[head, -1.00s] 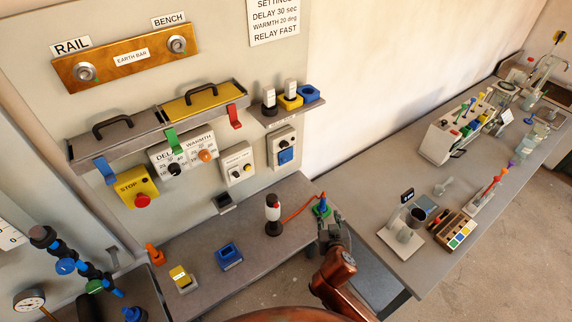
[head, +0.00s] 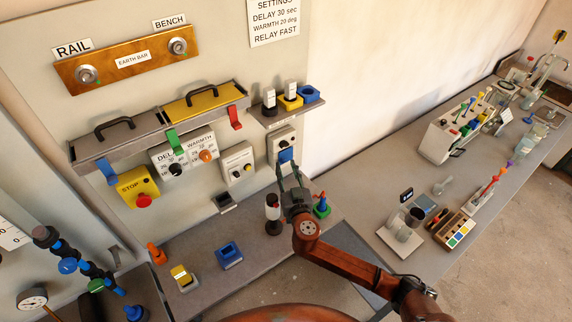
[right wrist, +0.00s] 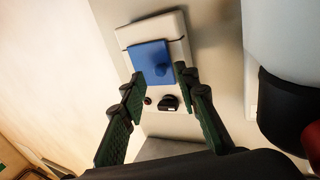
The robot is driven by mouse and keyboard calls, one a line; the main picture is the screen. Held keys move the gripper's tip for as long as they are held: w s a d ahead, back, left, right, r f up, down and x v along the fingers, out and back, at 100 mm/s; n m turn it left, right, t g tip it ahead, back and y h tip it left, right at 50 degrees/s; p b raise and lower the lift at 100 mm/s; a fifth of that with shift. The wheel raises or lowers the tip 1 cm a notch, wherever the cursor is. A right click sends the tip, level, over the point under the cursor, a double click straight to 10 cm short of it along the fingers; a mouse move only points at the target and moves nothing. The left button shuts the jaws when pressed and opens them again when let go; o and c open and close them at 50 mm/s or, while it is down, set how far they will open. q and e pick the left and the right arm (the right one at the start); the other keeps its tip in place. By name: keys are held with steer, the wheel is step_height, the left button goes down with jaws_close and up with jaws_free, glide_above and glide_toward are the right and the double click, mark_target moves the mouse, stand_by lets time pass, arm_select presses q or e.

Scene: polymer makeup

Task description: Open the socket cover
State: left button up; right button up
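The blue socket cover (head: 286,155) sits on a white socket box (head: 281,137) at the right of the wall panel. In the right wrist view the cover (right wrist: 151,60) is a blue square with a small round knob, lying flat against the box. My right gripper (head: 289,170) is just in front of and below it. Its two fingers (right wrist: 157,84) are spread, one to each side of the cover's lower part in the picture, with nothing between them. They look apart from the cover, though the exact depth is unclear. My left gripper is out of view.
Above the socket box, a small shelf (head: 292,114) holds yellow and blue blocks.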

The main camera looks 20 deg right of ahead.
steer(key=shift+w, duration=0.85)
steer(key=shift+c, duration=0.3)
jaws_close()
